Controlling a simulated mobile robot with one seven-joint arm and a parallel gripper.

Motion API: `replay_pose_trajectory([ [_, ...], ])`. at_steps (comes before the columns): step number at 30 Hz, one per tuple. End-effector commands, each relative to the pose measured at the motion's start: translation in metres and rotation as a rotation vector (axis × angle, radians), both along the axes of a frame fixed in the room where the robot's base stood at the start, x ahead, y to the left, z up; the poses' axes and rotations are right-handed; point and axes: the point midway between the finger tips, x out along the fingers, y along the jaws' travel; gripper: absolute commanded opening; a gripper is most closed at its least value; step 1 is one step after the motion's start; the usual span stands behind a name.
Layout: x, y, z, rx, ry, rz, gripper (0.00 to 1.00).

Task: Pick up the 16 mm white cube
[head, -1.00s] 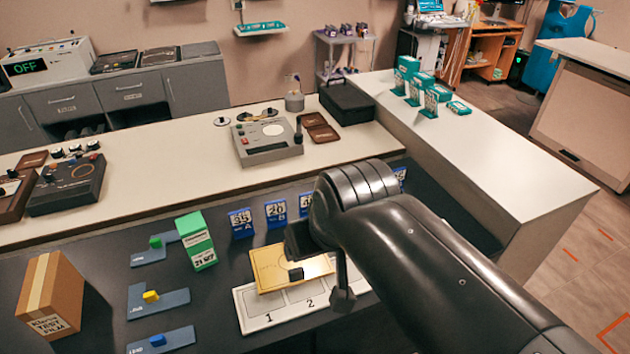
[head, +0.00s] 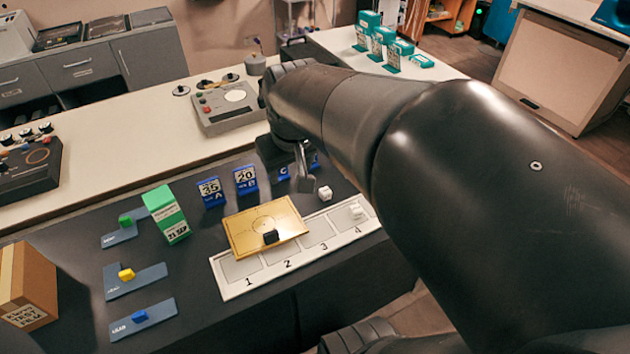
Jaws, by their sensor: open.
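One small white cube (head: 325,193) sits on the dark counter just behind the numbered white tray. A second white cube (head: 356,211) sits on the tray at slot 4. I cannot read a size on either. My gripper (head: 304,181) points down over the dark counter, just left of the first cube. It is open, and one finger shows clearly. The other finger and the space between them are mostly hidden. Nothing is seen held.
The white tray (head: 235,291) has numbered slots. A gold plate (head: 240,236) with a black cube (head: 271,237) lies over part of it. Blue numbered cards (head: 211,191) stand behind. A green box (head: 166,213) and blue holders with coloured cubes are at left.

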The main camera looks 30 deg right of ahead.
Motion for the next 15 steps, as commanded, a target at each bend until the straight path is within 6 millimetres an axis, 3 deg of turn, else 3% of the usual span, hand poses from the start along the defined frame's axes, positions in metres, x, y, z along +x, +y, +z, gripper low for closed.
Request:
replay_pose_trajectory([
  [8,0.061,-0.051,-0.042,-0.003,0.131,-0.004,0.53],
  [15,0.101,-0.102,-0.095,0.017,0.232,0.002,0.53],
])
